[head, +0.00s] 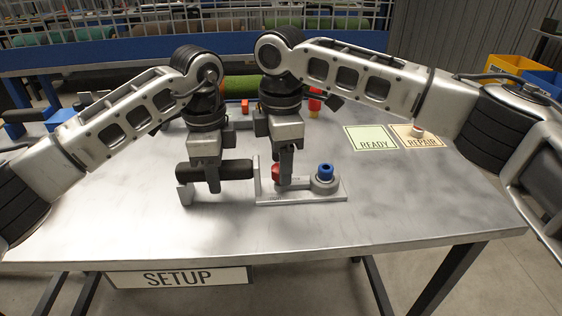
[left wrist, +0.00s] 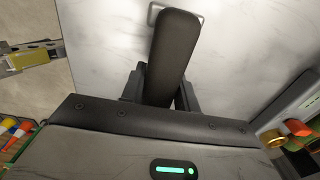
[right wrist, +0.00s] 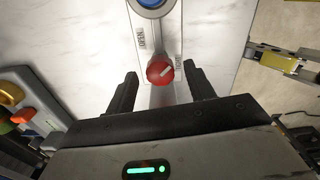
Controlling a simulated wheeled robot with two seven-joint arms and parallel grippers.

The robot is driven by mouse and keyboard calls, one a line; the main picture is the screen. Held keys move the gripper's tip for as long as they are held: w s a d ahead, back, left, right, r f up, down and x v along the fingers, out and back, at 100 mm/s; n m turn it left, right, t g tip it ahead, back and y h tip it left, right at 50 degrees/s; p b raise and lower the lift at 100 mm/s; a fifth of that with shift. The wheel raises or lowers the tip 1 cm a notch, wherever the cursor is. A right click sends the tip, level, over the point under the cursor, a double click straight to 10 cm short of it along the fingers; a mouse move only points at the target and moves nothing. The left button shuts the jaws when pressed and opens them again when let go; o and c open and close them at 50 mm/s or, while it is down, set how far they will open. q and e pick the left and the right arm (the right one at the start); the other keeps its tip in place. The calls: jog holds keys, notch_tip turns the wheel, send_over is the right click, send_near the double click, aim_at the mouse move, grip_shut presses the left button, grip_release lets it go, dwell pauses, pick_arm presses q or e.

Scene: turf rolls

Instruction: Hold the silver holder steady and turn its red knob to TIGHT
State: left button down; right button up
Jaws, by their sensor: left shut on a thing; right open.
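The silver holder (head: 330,193) lies on the metal table, with a black handle (head: 235,169) at its left and a blue-topped round part (head: 325,172) at its right. My left gripper (head: 213,186) is shut on the handle, which also shows between its fingers in the left wrist view (left wrist: 174,55). The red knob (right wrist: 160,69) sits between the spread fingers of my right gripper (right wrist: 161,80), with a gap on each side. Its white mark points up and right, toward the label on the right side; an OPEN label is at upper left. In the head view the right fingers partly hide the knob (head: 276,173).
A green READY card (head: 371,139) and an orange REPAIR card (head: 418,136) with a small object on it lie at the right. Red pieces (head: 314,103) stand behind my right gripper. The table front is clear. A SETUP sign (head: 178,278) hangs at the front edge.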

jog(key=shift+f, duration=0.5)
jog(key=shift+c, duration=0.2)
jog(key=c, duration=0.9)
jog(key=m, duration=0.4)
jog(key=shift+r+m, duration=0.1)
jog(key=shift+m, duration=2.2)
